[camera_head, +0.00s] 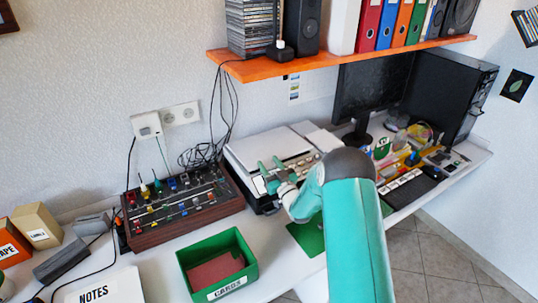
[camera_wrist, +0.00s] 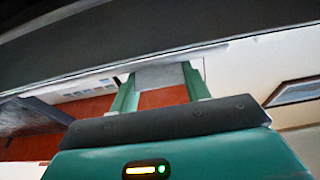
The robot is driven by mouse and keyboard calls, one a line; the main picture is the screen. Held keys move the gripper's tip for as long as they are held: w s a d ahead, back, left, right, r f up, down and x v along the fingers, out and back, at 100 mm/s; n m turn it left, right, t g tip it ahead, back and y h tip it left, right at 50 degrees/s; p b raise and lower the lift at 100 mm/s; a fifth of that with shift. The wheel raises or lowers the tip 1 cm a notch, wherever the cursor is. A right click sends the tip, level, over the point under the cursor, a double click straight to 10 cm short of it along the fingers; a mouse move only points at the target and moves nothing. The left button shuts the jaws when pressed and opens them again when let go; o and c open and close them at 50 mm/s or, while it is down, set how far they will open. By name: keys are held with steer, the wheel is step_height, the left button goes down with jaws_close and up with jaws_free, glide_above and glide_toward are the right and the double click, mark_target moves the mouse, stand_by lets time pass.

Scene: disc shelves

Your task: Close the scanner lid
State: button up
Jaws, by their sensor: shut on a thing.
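The scanner (camera_head: 258,200) stands on the desk behind my arm, with a dark base and a light grey lid (camera_head: 265,146) above it. The lid looks low over the base, but I cannot tell its exact angle. My gripper (camera_head: 269,173) is at the scanner's front edge, partly hidden by my wrist. In the wrist view, the two green fingers of my gripper (camera_wrist: 160,90) are on either side of a grey piece at the lid's edge (camera_wrist: 165,76). My gripper is shut on it. A wide dark surface fills the top of that view.
A mixer panel (camera_head: 180,205) with knobs and cables stands left of the scanner. A green box of cards (camera_head: 222,238) is in front. An orange shelf (camera_head: 340,56) with folders hangs above. A monitor (camera_head: 372,88) and keyboard (camera_head: 408,187) are at right.

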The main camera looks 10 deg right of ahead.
steer(key=shift+f, duration=0.8)
steer(key=shift+s, duration=0.1)
steer(key=o, duration=1.4)
steer(key=shift+r, duration=0.1)
steer(key=shift+s, duration=0.1)
steer(key=v, duration=1.2)
